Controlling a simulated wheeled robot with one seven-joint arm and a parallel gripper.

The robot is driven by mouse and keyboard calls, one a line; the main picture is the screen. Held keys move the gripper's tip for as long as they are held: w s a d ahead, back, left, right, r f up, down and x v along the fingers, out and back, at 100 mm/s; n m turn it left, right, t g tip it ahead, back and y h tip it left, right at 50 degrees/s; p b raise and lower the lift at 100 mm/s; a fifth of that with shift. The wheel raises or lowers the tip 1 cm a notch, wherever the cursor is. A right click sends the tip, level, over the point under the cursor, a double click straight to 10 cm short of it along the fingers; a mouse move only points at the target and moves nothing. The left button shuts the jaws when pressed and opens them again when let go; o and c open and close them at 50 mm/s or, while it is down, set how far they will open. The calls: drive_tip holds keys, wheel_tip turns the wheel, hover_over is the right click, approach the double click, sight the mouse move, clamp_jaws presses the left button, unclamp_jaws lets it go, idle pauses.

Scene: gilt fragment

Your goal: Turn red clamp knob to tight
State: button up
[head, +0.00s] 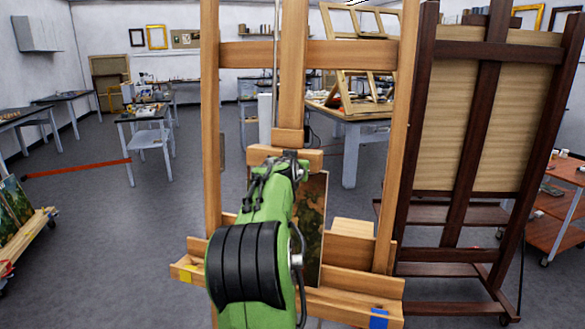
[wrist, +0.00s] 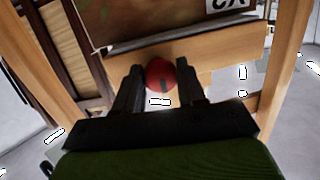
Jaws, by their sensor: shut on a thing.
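The red clamp knob (wrist: 162,75) is round and shows in the wrist view, with a dark mark on its face. It sits just below the wooden ledge of the easel (wrist: 200,45). My gripper (wrist: 160,82) has its two black fingers on either side of the knob, shut on it. In the head view the light wooden easel (head: 293,55) stands straight ahead, and my green arm reaches toward its middle. My arm hides the knob and my gripper there. A small painting (head: 313,225) stands on the easel tray, partly behind my arm.
A dark wooden easel (head: 490,50) with a canvas back stands close on the right. A red bar (head: 78,169) crosses the floor area at left. A table with wooden frames (head: 350,120) stands behind. Open grey floor (head: 90,240) lies to the left.

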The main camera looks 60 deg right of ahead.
drive_tip(key=shift+f, duration=0.15)
drive_tip(key=o, duration=1)
drive_tip(key=shift+o, duration=0.2)
drive_tip(key=b+v, duration=0.1)
drive_tip(key=v, duration=1.4)
drive_tip(key=shift+a, duration=0.4)
